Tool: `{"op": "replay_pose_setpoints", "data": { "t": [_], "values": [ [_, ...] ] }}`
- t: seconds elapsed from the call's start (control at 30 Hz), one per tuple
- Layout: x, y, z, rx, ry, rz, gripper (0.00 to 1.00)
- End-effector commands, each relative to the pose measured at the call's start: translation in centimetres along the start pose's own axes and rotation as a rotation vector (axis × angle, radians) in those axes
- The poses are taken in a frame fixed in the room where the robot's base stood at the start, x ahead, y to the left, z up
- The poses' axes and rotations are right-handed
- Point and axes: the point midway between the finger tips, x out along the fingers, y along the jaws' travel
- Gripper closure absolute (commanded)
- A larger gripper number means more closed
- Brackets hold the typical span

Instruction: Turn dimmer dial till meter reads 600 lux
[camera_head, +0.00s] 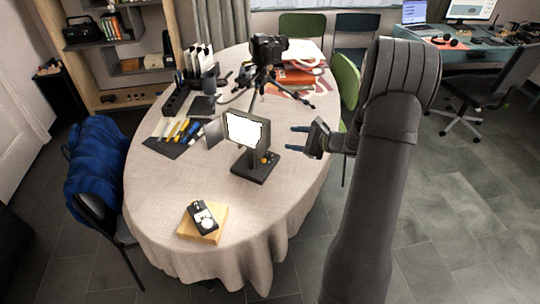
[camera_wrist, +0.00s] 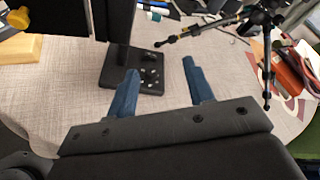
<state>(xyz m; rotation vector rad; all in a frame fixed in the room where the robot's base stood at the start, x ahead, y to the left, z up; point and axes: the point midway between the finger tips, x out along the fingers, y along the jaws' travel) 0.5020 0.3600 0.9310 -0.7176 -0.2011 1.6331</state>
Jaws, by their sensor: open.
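The lamp (camera_head: 247,130) has a lit white panel on a dark stand with a flat black base (camera_head: 250,172). A small dimmer dial (camera_head: 264,160) sits on the base, with an orange spot by it. In the wrist view the black base (camera_wrist: 117,70) shows small controls just beyond my fingertips. The handheld light meter (camera_head: 203,216) lies on a wooden block (camera_head: 187,227) near the table's front; its reading is too small to read. My gripper (camera_head: 289,138) is open and empty, right of the lamp, its blue fingers apart from the dial. It also shows in the wrist view (camera_wrist: 160,66).
A camera on a tripod (camera_head: 268,62) stands behind the lamp, its legs spread on the table. Pens on a dark mat (camera_head: 165,147) lie left, books (camera_head: 298,76) at the back right. The cloth between lamp and meter is clear. A green chair (camera_head: 346,85) stands right.

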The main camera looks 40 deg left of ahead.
Motion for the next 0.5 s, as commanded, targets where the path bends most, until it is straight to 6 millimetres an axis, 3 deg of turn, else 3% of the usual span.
{"op": "replay_pose_setpoints", "data": {
  "t": [0.03, 0.1, 0.2, 0.37, 0.5],
  "values": [
    [-0.7, 1.5, -1.8, 0.147, 0.023, -0.020, 0.52],
    [-1.4, 3.1, -3.7, 0.323, 0.048, -0.048, 0.52],
    [-2.2, 4.8, -5.4, 0.502, 0.070, -0.079, 0.52],
    [-2.5, 5.8, -6.5, 0.622, 0.084, -0.102, 0.52],
    [-1.2, 5.8, -6.6, 0.628, 0.084, -0.101, 0.52]
  ]
}}
